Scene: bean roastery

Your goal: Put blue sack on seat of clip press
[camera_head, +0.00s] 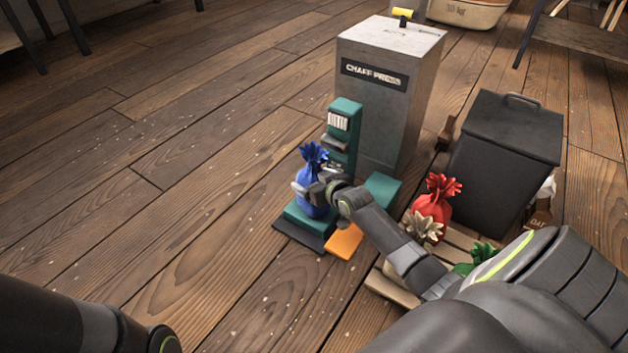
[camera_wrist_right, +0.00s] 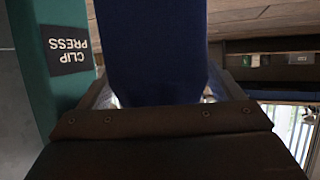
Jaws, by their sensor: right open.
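The blue sack (camera_head: 313,157) stands upright with its tied top up, at the teal clip press (camera_head: 344,130). Its bottom appears to rest on the press's teal seat (camera_head: 303,222); the exact contact is partly hidden. My right gripper (camera_head: 310,189) is open around the middle of the sack, one finger showing on each side. In the right wrist view the blue sack (camera_wrist_right: 150,50) fills the space between the fingers, with the labelled clip press (camera_wrist_right: 68,50) close at left. My left arm enters at the bottom left; its gripper is out of view.
A grey chaff press (camera_head: 380,110) stands behind the clip press. An orange plate (camera_head: 344,240) lies beside the seat. A red sack (camera_head: 434,203), a tan sack and a green sack sit on a pallet at right, near a dark bin (camera_head: 505,150). The floor at left is clear.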

